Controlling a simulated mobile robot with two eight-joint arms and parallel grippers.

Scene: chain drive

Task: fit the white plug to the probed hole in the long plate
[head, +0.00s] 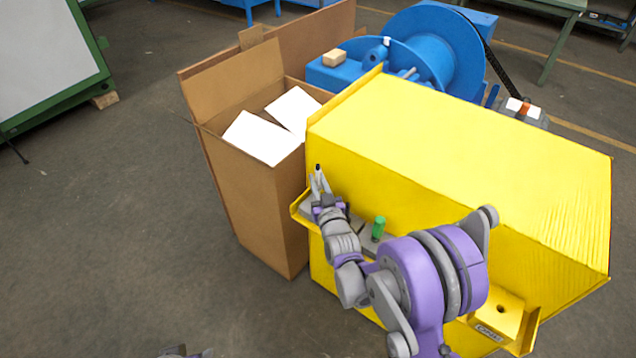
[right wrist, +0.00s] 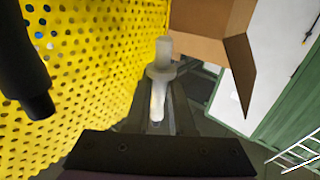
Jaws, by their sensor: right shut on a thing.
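My right gripper (head: 317,182) is raised over the left end of a yellow shelf (head: 300,212) on the side of the yellow housing. It is shut on a pale pin with a collar (right wrist: 160,75), apparently the white plug, held lengthwise between the fingers in the right wrist view. In the head view only a small dark tip shows above the fingers, so its colour there is unclear. A green plug (head: 378,228) stands upright on the shelf, right of the gripper. Grey plate-like parts show on the shelf, partly hidden by my arm; I cannot tell which is the long plate or see its hole.
The yellow housing (head: 470,150) fills the right; its perforated face (right wrist: 95,60) is close in the wrist view. A cardboard box (head: 255,205) with white sheets stands left of it. A black cylinder (right wrist: 22,70) shows at the wrist view's left. A holed yellow block (head: 497,316) sits lower right.

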